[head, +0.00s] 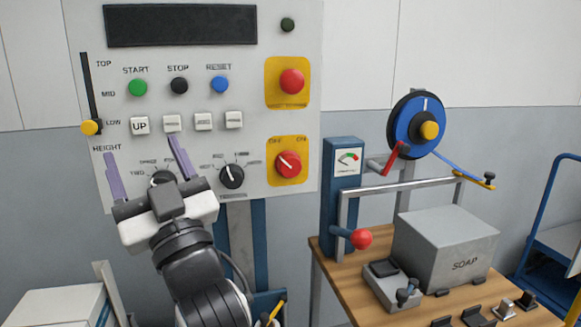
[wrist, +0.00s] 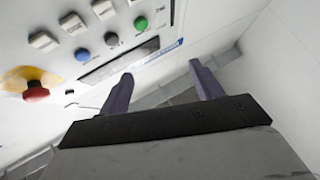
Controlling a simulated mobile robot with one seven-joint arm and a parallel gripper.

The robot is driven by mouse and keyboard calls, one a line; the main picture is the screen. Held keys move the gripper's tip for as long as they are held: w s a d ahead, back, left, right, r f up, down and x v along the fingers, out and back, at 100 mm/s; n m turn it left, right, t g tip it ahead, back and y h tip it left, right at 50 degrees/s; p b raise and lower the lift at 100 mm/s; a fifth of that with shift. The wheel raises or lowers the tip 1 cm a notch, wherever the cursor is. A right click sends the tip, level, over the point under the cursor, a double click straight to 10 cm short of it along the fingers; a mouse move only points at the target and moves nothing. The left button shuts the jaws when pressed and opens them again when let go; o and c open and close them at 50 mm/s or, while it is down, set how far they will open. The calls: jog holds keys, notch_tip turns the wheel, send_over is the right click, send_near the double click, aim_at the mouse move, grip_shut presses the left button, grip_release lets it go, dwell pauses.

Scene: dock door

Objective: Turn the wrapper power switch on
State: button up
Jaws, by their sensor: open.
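The wrapper power switch (head: 288,164) is a red rotary knob on a yellow plate at the lower right of the grey control panel (head: 250,60) in the head view. OFF is marked at the plate's upper left and ON at its upper right. The knob's white mark points to the upper left, toward OFF. My gripper (head: 145,152) is open and empty, in front of the panel's lower left, well left of the switch. Its purple fingers also show in the wrist view (wrist: 162,80). I cannot make out the switch in the wrist view.
A red mushroom button (head: 292,82) on yellow sits above the switch; it also shows in the wrist view (wrist: 36,90). Black dials (head: 231,176) and white buttons (head: 203,121) lie nearby. A blue post (head: 342,200) and a bench with a grey SOAP box (head: 440,240) stand at right.

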jog(key=w+d+f+m+h, duration=0.25)
jog(key=w+d+h, duration=0.3)
jog(key=d, duration=0.45)
jog(key=m+g+h, duration=0.2)
jog(key=m+h, duration=0.2)
jog(key=h, duration=0.3)
send_near(291, 168)
jog(key=p+x, duration=0.3)
jog(key=x, duration=0.6)
jog(key=shift+w, duration=0.1)
jog(key=shift+c, duration=0.4)
jog(key=c, duration=0.9)
